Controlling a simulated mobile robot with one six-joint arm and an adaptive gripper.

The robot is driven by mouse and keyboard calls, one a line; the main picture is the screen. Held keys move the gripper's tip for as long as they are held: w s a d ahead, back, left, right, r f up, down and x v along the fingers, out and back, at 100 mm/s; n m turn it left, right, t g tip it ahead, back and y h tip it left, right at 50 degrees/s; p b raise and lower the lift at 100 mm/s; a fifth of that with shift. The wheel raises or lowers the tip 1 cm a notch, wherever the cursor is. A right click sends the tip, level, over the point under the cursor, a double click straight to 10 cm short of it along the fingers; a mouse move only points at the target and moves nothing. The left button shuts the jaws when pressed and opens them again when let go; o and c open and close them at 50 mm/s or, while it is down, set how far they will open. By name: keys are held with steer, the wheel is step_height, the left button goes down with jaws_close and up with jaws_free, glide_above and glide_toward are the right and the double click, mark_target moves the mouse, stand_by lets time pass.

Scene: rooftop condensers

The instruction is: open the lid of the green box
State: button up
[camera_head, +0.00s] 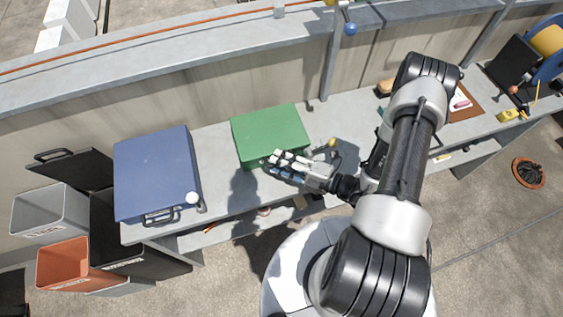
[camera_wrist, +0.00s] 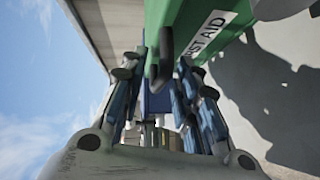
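The green box (camera_head: 270,132) sits on the grey bench, and its lid is closed. In the wrist view its green side (camera_wrist: 215,28) carries a white label reading "ST AID" (camera_wrist: 212,33). A dark handle or latch (camera_wrist: 166,52) hangs from the box between my fingers. My gripper (camera_head: 277,164) is at the front edge of the green box and partly covers it. In the wrist view my gripper (camera_wrist: 158,72) has its fingers apart, with the handle and a green part of the box between the tips. I cannot tell whether a finger touches.
A blue box (camera_head: 155,170) with a front handle stands left on the bench, a pale ball (camera_head: 192,198) near its corner. Grey (camera_head: 48,212) and orange (camera_head: 68,264) bins stand far left. A low wall (camera_head: 200,88) runs behind. Small tools lie right, beyond my arm.

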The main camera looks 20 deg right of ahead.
steer(key=shift+c, duration=0.5)
steer(key=c, duration=0.4)
steer(key=shift+a+f, duration=0.1)
jaws_close()
